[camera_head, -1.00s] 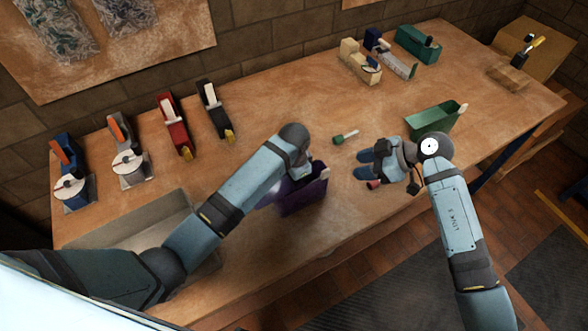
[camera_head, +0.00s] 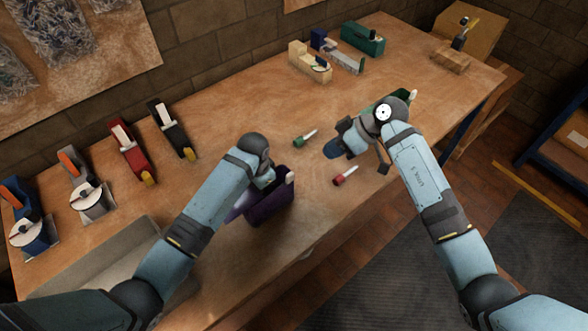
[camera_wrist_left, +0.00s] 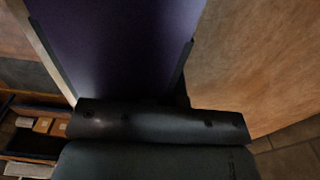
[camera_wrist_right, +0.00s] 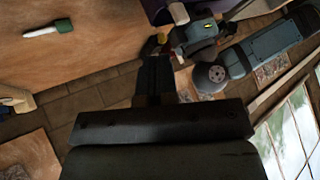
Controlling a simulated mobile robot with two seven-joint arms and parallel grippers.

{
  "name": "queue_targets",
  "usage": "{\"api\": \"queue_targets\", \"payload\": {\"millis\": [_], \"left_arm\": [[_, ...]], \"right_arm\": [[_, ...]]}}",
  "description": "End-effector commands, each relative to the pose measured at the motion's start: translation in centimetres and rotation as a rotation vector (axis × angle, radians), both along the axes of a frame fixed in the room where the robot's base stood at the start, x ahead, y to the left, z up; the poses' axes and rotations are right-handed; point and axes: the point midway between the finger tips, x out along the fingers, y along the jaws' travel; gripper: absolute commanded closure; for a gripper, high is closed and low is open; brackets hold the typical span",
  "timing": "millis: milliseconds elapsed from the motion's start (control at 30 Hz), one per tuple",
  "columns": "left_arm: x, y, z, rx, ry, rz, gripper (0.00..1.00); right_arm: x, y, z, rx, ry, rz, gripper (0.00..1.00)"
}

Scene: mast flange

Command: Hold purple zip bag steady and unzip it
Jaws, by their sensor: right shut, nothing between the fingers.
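The purple zip bag (camera_head: 268,207) stands near the table's front edge, with a pale tab (camera_head: 290,175) at its top right end. My left gripper (camera_head: 268,180) is at the bag, mostly hidden behind its own arm. In the left wrist view, the bag's purple surface (camera_wrist_left: 120,40) fills the space ahead of the gripper, with a dark finger along its right side. Its grip is unclear. My right gripper (camera_head: 338,147) is shut and empty above the table, right of the bag. The bag also shows at the top of the right wrist view (camera_wrist_right: 160,10).
A green holder (camera_head: 400,97) stands behind that gripper. A grey tray (camera_head: 110,265) is at the left front; several dispensers line the back.

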Motion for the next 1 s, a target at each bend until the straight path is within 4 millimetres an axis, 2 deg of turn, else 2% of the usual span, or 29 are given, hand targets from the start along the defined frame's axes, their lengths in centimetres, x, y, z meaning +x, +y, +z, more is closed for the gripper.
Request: {"api": "queue_targets", "payload": {"millis": [133, 367, 467, 867, 1000], "left_arm": [[0.0, 0.0, 0.0, 0.0, 0.0, 0.0, 1.0], [0.0, 0.0, 0.0, 0.0, 0.0, 0.0, 1.0], [0.0, 0.0, 0.0, 0.0, 0.0, 0.0, 1.0], [0.0, 0.0, 0.0, 0.0, 0.0, 0.0, 1.0], [0.0, 0.0, 0.0, 0.0, 0.0, 0.0, 1.0]], "right_arm": [[1.7, -0.9, 0.9, -0.083, 0.132, -0.122, 1.0], [2.3, -1.0, 0.7, -0.131, 0.213, -0.204, 1.0], [2.2, -0.1, -0.4, -0.131, 0.217, -0.204, 1.0], [1.5, 4.8, -7.0, -0.129, 0.215, -0.202, 1.0], [-0.2, 6.3, -6.8, -0.128, 0.211, -0.203, 1.0]]}}
